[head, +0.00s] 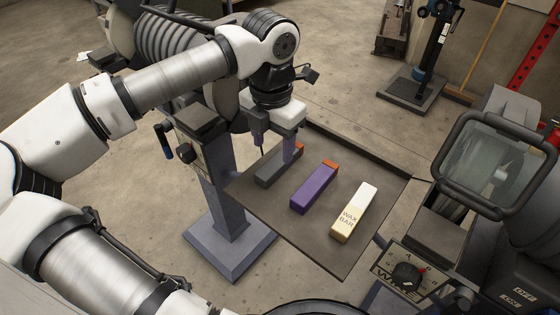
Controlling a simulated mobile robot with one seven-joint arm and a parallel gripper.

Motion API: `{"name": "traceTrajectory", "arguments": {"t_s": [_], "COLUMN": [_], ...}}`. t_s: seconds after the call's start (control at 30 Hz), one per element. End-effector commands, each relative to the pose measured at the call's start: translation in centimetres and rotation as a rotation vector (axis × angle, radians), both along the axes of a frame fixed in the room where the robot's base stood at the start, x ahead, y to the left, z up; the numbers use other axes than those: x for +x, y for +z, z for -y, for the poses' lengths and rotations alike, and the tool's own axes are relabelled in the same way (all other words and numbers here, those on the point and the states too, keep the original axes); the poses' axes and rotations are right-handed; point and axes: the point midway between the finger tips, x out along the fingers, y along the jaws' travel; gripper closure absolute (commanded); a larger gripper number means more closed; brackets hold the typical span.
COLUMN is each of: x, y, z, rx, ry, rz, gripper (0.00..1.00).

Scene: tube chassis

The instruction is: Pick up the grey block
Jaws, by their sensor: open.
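The grey block (276,168) lies on a dark flat tray (345,252), at its left side, with an orange end at the back. My gripper (275,150) points down at the grey block from above. Its fingers are apart, one on the left side of the block and one toward its right side. It is open and holds nothing. I cannot tell whether the fingers touch the block or how deep they reach beside it. Part of the block is hidden behind the right finger.
A purple block (313,188) with an orange end lies right of the grey block. A cream and white wax bar (352,214) lies farther right. A grinder with a clear shield (490,165) stands at the right. A pedestal (230,215) stands below the tray's left side.

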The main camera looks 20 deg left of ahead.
Motion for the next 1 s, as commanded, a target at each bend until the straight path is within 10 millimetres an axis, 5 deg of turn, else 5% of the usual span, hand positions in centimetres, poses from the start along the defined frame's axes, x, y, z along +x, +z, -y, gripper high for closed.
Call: {"name": "traceTrajectory", "arguments": {"t_s": [0.33, 0.63, 1.0], "x": [-0.2, -0.2, -0.2], "y": [-4.5, -5.2, -5.1], "z": [0.2, 0.2, 0.2], "rx": [-0.003, 0.0, -0.001], "ry": [-0.002, -0.001, -0.001], "rz": [-0.002, 0.0, 0.0], "gripper": [0.44, 0.44, 0.91]}}
